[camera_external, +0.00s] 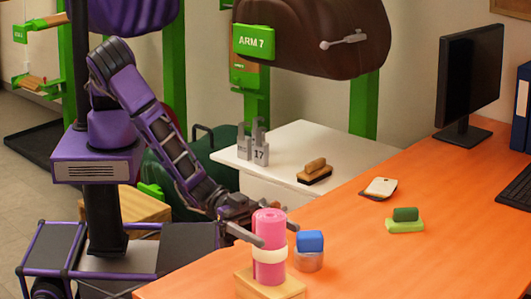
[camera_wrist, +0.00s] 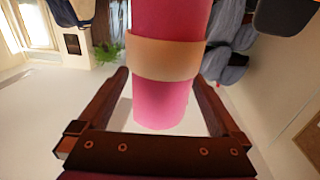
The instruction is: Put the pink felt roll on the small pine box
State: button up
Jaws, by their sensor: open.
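The pink felt roll (camera_external: 269,229), with a cream band around its middle, stands upright on the small pine box (camera_external: 256,287) at the front of the orange desk. My gripper (camera_external: 260,226) reaches in from the left at the roll's upper part. One finger shows on the near side of the roll; the other is partly hidden. In the wrist view the roll (camera_wrist: 160,103) with its band lies between the two spread fingers (camera_wrist: 161,76), with gaps visible on both sides near the palm. The box does not show clearly in the wrist view.
A blue block on a round tin (camera_external: 309,261) stands close right of the roll. A green block stack (camera_external: 405,224), a small pad (camera_external: 380,187) and a monitor (camera_external: 470,85) are farther right. A white cabinet (camera_external: 290,140) holds a brush and metal weights.

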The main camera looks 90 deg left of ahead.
jog(key=v, duration=0.9)
jog(key=shift+a+b, duration=0.2)
jog(key=shift+b, duration=0.1)
